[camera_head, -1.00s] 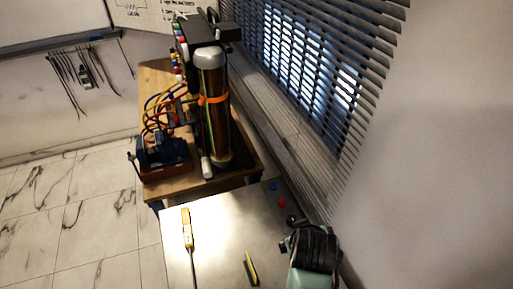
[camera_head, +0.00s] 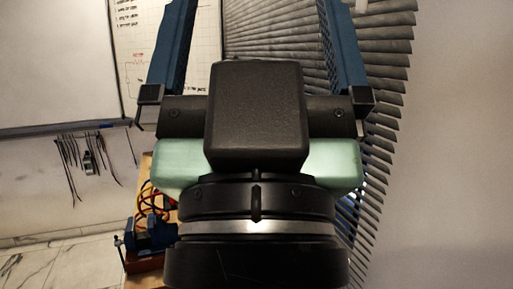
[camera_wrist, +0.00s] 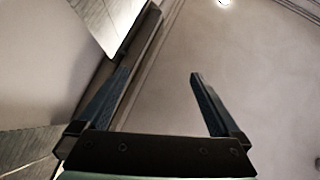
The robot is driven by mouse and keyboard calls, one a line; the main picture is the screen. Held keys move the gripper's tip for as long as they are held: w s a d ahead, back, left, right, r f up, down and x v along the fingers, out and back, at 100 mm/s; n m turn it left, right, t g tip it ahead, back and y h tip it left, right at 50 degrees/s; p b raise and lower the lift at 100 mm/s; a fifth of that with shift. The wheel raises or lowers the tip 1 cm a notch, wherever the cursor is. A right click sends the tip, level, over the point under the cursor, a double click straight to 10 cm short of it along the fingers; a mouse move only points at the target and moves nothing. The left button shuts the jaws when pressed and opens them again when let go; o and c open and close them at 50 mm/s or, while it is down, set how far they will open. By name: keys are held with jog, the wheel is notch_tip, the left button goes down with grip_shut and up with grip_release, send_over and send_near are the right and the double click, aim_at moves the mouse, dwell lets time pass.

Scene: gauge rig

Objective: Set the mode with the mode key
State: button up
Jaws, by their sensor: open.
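My gripper (camera_head: 260,25) fills the middle of the head view, raised close to the camera. Its two blue fingers stand wide apart and point upward, with nothing between them. In the wrist view my gripper (camera_wrist: 160,74) is also open and empty against a plain pale surface. I cannot make out the mode key in either view now. My wrist and hand hide most of the bench and the tall apparatus.
A blue vise-like device (camera_head: 150,238) with coloured cables (camera_head: 153,200) shows at lower left. A whiteboard (camera_head: 60,60) and hanging leads (camera_head: 75,165) are on the left wall. Window blinds (camera_head: 385,95) and a bare wall (camera_head: 460,150) lie to the right.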

jog(key=shift+w, duration=0.1)
grip_shut()
dwell(0.4)
dwell(1.2)
